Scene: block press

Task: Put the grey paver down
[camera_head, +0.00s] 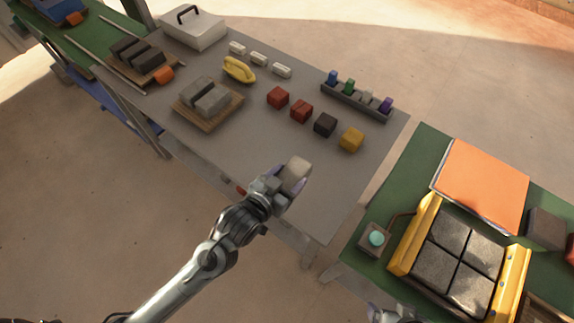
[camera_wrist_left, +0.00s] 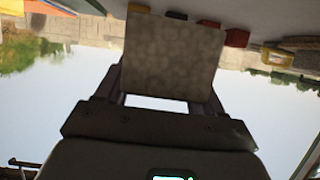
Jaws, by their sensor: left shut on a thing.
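The grey paver (camera_head: 297,173) is held in my left gripper (camera_head: 281,187), above the front part of the grey table (camera_head: 330,212). In the left wrist view the paver (camera_wrist_left: 172,58) fills the space between the fingers (camera_wrist_left: 165,88), and its speckled face is toward the camera. I cannot tell the gap between paver and table. A wooden board (camera_head: 208,122) carrying grey pavers (camera_head: 212,101) lies on the table to the left. Part of my right gripper (camera_head: 385,314) may show at the bottom edge; its fingers are not clear.
Red, black and yellow cubes (camera_head: 301,111) stand in a row behind the held paver. A yellow press frame with dark blocks (camera_head: 457,262) and a green-blue button (camera_head: 376,238) are on the green table at right. The grey table's near right part is clear.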

